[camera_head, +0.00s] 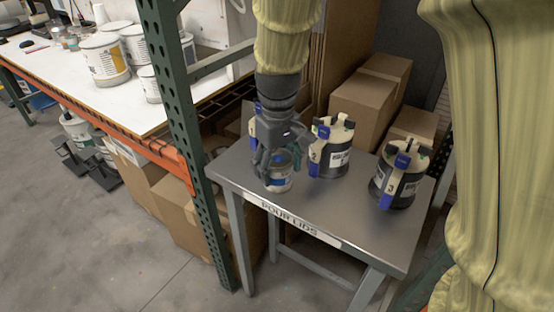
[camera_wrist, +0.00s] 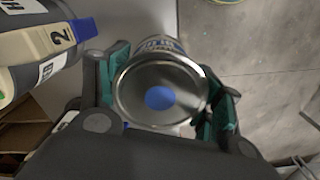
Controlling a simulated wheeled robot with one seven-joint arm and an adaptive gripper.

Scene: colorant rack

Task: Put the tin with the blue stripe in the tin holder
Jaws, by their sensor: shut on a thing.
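A small silver tin (camera_head: 279,178) with a pale label is between the fingers of my gripper (camera_head: 282,160), at the front left of the metal table. In the wrist view the tin's round lid (camera_wrist: 135,88) faces the camera and has a blue dot at its middle. The fingers of my gripper (camera_wrist: 168,98) are shut on opposite sides of the tin. A label with blue print shows on its side; I cannot make out a stripe. I cannot tell whether the tin touches the table. I cannot pick out a tin holder for certain.
The metal table (camera_head: 330,215), marked "POUR LIDS", bears tins with clamp-on pour lids, one (camera_head: 328,158) right of my gripper, another (camera_head: 398,185) further right, one partly hidden behind. A green rack post (camera_head: 178,110) stands left. Cardboard boxes (camera_head: 362,108) are behind. A workbench (camera_head: 75,88) holds paint cans.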

